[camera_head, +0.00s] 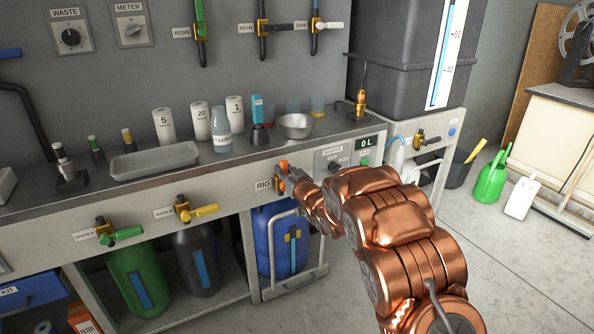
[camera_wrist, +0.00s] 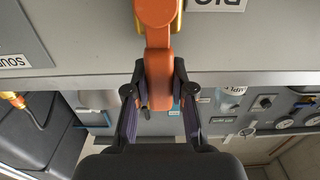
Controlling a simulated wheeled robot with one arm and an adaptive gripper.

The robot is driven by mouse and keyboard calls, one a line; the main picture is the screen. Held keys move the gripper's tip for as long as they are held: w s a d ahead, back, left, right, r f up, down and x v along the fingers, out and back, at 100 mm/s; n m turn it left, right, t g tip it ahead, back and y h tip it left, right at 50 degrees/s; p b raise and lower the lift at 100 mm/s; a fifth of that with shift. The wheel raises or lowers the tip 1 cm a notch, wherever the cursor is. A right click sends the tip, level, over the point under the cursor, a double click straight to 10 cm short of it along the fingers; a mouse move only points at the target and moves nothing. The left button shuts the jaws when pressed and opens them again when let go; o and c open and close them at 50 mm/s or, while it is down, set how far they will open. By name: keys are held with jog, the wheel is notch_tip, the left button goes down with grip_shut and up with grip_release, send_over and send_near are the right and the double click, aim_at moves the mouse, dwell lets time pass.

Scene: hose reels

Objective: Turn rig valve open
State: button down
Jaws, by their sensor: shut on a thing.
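The rig valve's orange handle (camera_head: 284,166) is on the bench's front panel, just right of the RIG label (camera_head: 264,184). In the wrist view the orange lever (camera_wrist: 157,45) runs down from the brass valve body (camera_wrist: 177,20) to between my fingers. My gripper (camera_wrist: 160,88) is shut on the lever's end, one dark finger on each side. In the head view my gripper (camera_head: 291,175) is at the valve, and my copper arm hides part of it. The RIG label looks upside down in the wrist view (camera_wrist: 217,4).
Green (camera_head: 122,236) and yellow (camera_head: 200,211) handled valves sit to the left on the same panel. A blue drum (camera_head: 268,240) stands below the rig valve. The metal bowl (camera_head: 296,126) and bottles are on the bench above.

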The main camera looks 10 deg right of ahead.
dwell(0.3)
jog(key=c, duration=1)
grip_release()
jog(key=shift+w, duration=0.1)
jog(key=shift+o, duration=0.2)
jog(key=v, duration=1.2)
jog(key=shift+f, duration=0.1)
